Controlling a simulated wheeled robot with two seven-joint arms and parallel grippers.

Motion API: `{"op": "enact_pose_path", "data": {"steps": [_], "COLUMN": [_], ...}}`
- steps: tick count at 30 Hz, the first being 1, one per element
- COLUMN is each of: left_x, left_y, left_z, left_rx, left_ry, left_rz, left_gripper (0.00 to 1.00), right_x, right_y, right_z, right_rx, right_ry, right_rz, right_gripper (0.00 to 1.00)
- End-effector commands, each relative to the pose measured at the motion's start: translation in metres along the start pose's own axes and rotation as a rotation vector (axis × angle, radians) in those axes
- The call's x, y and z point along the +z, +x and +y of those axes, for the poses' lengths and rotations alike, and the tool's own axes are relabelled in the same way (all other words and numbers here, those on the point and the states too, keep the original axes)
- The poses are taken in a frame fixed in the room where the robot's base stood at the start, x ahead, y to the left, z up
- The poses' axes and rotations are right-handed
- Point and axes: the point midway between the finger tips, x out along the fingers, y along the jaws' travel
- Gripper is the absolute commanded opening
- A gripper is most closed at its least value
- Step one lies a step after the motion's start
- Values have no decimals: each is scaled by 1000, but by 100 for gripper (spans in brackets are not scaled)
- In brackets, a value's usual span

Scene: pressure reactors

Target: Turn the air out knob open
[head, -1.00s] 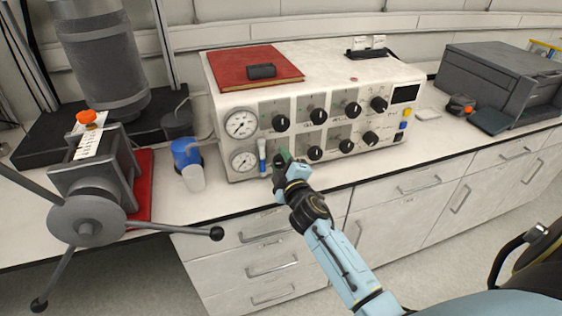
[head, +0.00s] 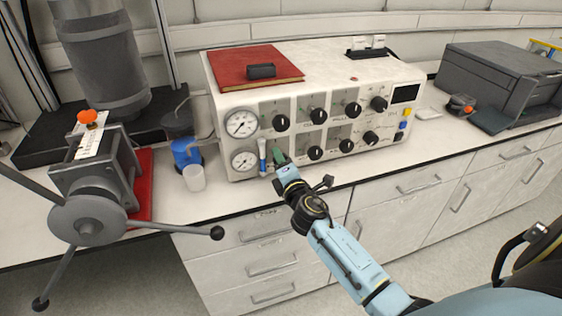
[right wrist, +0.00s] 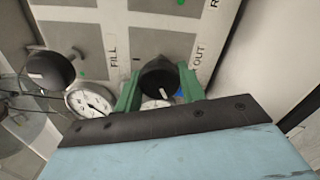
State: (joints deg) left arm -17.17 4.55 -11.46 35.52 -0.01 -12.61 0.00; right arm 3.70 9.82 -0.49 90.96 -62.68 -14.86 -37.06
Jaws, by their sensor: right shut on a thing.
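The control box (head: 232,105) stands on the bench with two rows of black knobs and two gauges. My right gripper (head: 279,160) is at the left end of the lower row of knobs, and in the head view it hides the knob there. In the right wrist view a black knob (right wrist: 159,76) with a white mark sits between the green fingers of my right gripper (right wrist: 158,88), which is shut on it. The label OUT shows to the right of this knob and FILL to its left. My left gripper is out of view.
A blue-capped tube (head: 262,158) is on the panel just left of my gripper. A white cup (head: 194,178) and a blue container (head: 186,153) stand left of the box. A vise-like device (head: 95,180) with long handles stands farther left.

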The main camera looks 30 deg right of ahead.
Motion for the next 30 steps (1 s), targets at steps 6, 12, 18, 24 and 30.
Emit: {"op": "enact_pose_path", "data": {"steps": [6, 12, 18, 24, 30], "left_x": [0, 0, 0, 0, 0], "left_y": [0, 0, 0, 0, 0], "left_z": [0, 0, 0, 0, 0], "left_rx": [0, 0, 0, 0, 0], "left_ry": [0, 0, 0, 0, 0], "left_rz": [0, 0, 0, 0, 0], "left_gripper": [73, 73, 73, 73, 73], "right_x": [0, 0, 0, 0, 0], "right_y": [0, 0, 0, 0, 0], "right_z": [0, -1, -1, -1, 0], "right_rx": [-1, -1, -1, -1, 0], "right_ry": [-45, -53, -53, -52, -50], "right_rz": [1, 1, 1, 1, 0], "right_gripper": [17, 17, 17, 60, 61]}}
